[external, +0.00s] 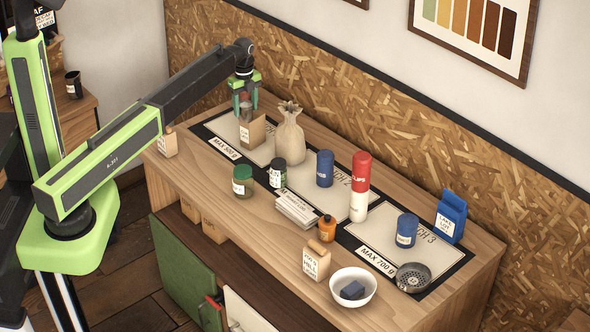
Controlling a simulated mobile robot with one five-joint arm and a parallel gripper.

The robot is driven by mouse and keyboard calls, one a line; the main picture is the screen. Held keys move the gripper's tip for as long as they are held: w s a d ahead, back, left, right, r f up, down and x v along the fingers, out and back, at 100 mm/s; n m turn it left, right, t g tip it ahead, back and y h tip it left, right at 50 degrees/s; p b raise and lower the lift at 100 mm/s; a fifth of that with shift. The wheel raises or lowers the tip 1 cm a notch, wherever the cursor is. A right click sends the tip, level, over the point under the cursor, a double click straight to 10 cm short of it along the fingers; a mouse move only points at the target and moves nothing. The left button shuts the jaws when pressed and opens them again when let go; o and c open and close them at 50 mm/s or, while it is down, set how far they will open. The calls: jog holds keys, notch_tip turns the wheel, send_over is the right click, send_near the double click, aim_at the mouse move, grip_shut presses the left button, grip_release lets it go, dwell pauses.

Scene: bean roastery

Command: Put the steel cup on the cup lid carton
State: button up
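My gripper (246,101) points down at the back left of the bench, right above a small brown carton (253,134) with a white label, which looks like the cup lid carton. A small greyish object, probably the steel cup (245,110), shows between the two fingers, at the carton's top. The fingers hide much of it. I cannot tell whether they press on it, or whether it rests on the carton or hangs just above.
A tan sack (290,138) stands close right of the carton. Jars (243,181), blue tins (325,168), a red-and-white stack (360,186), a white bowl (353,299) and a steel strainer (413,278) stand farther right. Another small carton (167,142) stands at the left edge.

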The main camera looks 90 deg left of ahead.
jog(key=shift+o, duration=1)
jog(key=shift+r, duration=0.1)
notch_tip(320, 180, up, 12)
jog(key=p, duration=1.2)
jog(key=shift+r, duration=0.15)
